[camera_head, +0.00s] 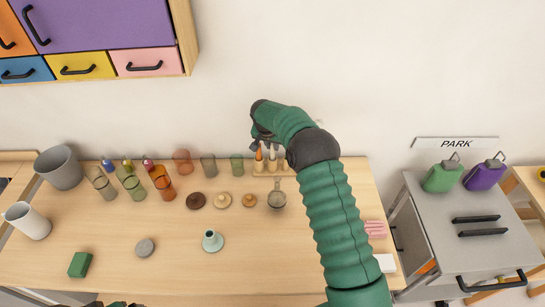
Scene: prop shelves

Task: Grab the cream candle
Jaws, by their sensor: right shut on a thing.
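Slim candles stand in a row of small holders at the back of the table, near the wall. One is orange (259,154) and beside it on the right is the cream candle (273,153). My right arm reaches over the table, and my right gripper (266,143) is at the tops of these candles. It is shut on the cream candle, though the fingers are small and partly hidden by my own wrist. Another pale candle to the right is partly hidden by my arm.
Coloured glasses (161,179) stand at the back left, with a grey bucket (59,168) and white cup (29,221) further left. The front middle is clear. A grey cabinet (495,205) stands right.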

